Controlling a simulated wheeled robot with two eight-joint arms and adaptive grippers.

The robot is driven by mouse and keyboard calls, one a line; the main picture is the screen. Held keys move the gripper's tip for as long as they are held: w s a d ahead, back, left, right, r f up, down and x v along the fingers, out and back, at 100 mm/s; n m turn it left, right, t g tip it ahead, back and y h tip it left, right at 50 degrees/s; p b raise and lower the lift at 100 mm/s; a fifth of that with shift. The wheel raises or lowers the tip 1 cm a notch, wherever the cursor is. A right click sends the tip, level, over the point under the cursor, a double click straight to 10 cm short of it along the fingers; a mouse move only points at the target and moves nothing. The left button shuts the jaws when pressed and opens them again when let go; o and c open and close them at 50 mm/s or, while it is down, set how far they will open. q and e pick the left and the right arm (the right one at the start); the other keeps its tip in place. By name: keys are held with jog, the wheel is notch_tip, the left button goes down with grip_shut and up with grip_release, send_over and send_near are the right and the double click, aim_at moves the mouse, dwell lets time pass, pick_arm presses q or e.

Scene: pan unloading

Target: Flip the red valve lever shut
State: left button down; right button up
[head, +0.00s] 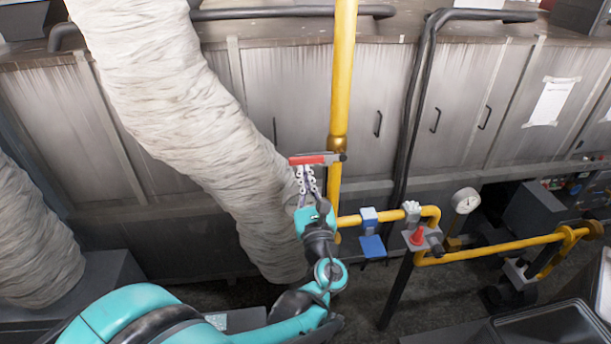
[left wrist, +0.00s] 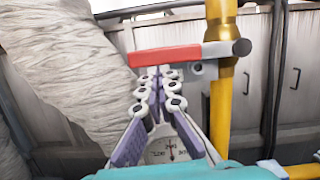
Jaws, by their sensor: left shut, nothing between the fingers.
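The red valve lever (head: 313,159) lies roughly level across the upright yellow pipe (head: 342,80), its red end pointing left. It also shows in the left wrist view (left wrist: 165,57), with its dark pivot end at the pipe on the right. My left gripper (head: 307,172) is just below the lever, at its red part. In the left wrist view its fingertips (left wrist: 160,72) are together, with nothing between them, close under the lever. I cannot tell whether they touch it. My right gripper is not in view.
A thick wrapped duct (head: 180,100) runs down just left of my gripper. Yellow pipes with a blue valve (head: 371,245), a red knob (head: 416,238) and a pressure gauge (head: 465,201) are at the lower right. Grey cabinets (head: 290,90) stand behind.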

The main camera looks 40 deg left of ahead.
pick_arm(q)
jog(key=s+d+f+b, duration=0.4)
jog(key=s+d+f, duration=0.2)
jog(key=d, duration=0.1)
jog(key=shift+s+d+f, duration=0.2)
jog(key=shift+f, duration=0.05)
dwell(0.7)
notch_tip(320, 180, down, 17)
jog(key=d+n+g+h+b, duration=0.2)
jog(key=n+g+h+b, duration=0.25)
jog(key=n+h, duration=0.6)
jog(key=s+d+f+n+h+b, duration=0.1)
jog(key=d+n+h, duration=0.1)
jog(key=d+n, duration=0.4)
jog(key=s+d+f+n+g+h+b, duration=0.1)
jog(key=s+d+f+n+h, duration=0.1)
jog(key=d+n, duration=0.5)
jog(key=shift+f+n+h, duration=0.25)
jog(key=shift+n+h, duration=0.4)
jog(key=shift+h, duration=0.1)
